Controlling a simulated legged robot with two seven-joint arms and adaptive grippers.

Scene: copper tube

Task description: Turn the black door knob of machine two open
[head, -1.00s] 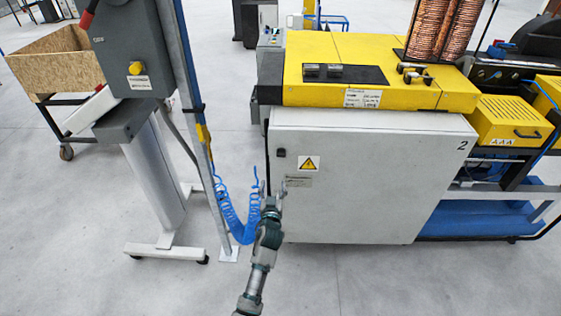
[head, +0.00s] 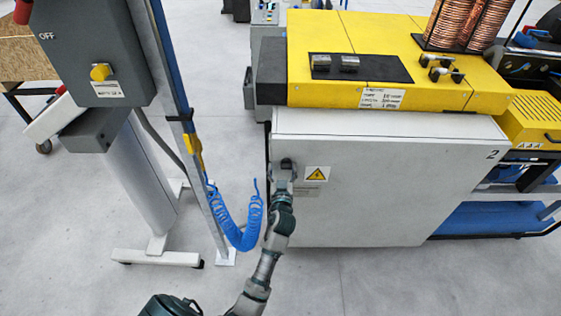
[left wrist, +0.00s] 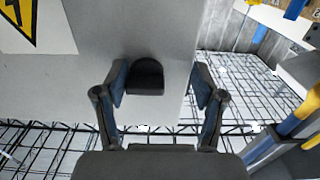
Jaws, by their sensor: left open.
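The black door knob (left wrist: 145,76) shows in the left wrist view on the grey door, between the two fingers of my left gripper (left wrist: 162,88). The fingers are open on either side of it, with a gap to each. In the head view the knob (head: 287,163) is a small dark spot near the upper left edge of the door of machine two (head: 400,190), which is marked "2". My left gripper (head: 281,178) is right at it and partly covers it. The door looks shut. My right gripper is in neither view.
A yellow warning sign (head: 317,174) is on the door, right of the knob. A blue coiled hose (head: 240,232) and a metal post (head: 180,120) stand left of my arm. A grey control box (head: 95,50) is further left. The floor in front is clear.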

